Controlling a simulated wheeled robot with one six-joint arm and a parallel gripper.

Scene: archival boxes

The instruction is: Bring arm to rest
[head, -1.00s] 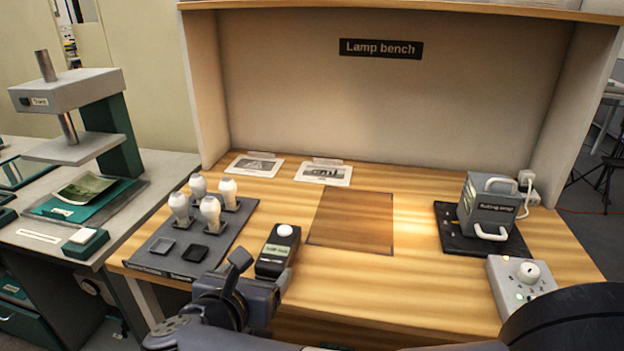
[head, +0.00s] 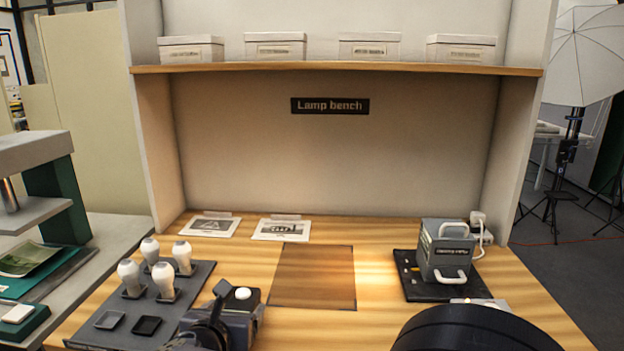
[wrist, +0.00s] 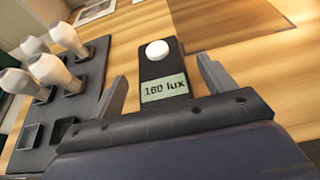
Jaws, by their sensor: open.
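My gripper (wrist: 165,88) is open and empty in the wrist view, with its two fingers spread apart. The lux meter (wrist: 163,70), a black block with a white dome and a display reading 160 lux, shows between and beyond the fingers. In the head view my gripper (head: 222,308) is low and left of centre. It partly hides the lux meter (head: 243,294). I cannot tell how high the gripper is above the bench.
A dark tray (head: 190,310) with several white bulbs stands left. A grey box (head: 447,250) on a black mat is at right. A dark wood square (head: 313,277) lies clear mid-bench. Archival boxes (head: 369,47) line the shelf (head: 330,69). A press stands on the left table (head: 105,230).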

